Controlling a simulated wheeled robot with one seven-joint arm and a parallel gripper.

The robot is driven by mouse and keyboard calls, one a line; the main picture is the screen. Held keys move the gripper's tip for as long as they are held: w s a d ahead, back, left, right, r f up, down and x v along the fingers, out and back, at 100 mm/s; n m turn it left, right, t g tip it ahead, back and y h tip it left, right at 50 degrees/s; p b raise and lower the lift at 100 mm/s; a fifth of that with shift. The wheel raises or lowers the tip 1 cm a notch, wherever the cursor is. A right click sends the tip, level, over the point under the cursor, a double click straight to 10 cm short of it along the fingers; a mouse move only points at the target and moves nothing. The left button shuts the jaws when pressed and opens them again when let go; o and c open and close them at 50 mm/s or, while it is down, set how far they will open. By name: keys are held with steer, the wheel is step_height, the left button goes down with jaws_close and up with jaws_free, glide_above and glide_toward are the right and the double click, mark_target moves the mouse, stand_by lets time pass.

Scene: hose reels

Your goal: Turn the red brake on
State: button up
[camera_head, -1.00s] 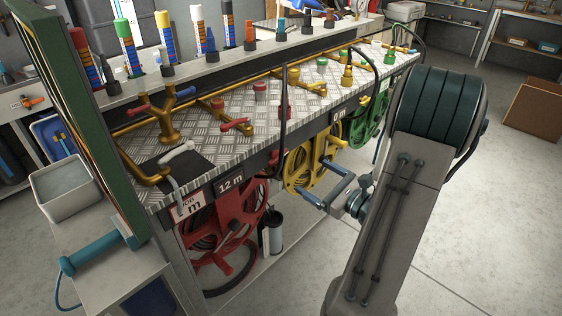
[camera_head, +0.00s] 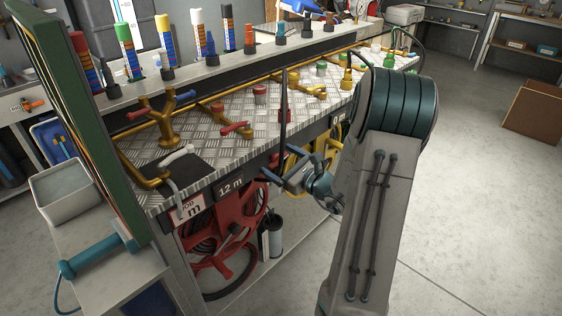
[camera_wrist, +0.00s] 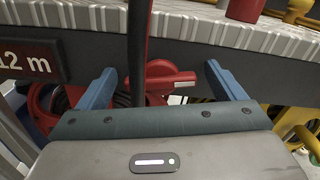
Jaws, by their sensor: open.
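The red brake (camera_wrist: 170,81), a red block with a short arm pointing right, sits just under the bench's front edge in the wrist view. A dark vertical hose (camera_wrist: 138,45) crosses in front of its left side. My gripper (camera_wrist: 160,72) is open and empty, with one blue finger on each side of the brake and the hose in the picture. I cannot tell whether a finger touches either. In the head view my gripper (camera_head: 283,163) is at the bench's front edge, right of the 12 m sign. The red hose reel (camera_head: 262,208) hangs below that sign.
The checker-plate bench top (camera_head: 205,150) carries brass pipes and a red valve lever (camera_head: 236,128). The yellow reel (camera_head: 326,150) is to the right, partly behind my arm. A dark cylinder (camera_head: 272,238) stands on the lower shelf.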

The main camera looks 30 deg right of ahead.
steer(key=c, duration=1)
steer(key=shift+r+m+p, duration=0.15)
steer(key=shift+m+p, duration=0.5)
steer(key=shift+m, duration=0.05)
steer(key=shift+o, duration=0.2)
steer(key=shift+m+p, duration=0.3)
steer(key=shift+m, duration=0.3)
steer(key=o, duration=1)
steer(key=shift+c, duration=0.2)
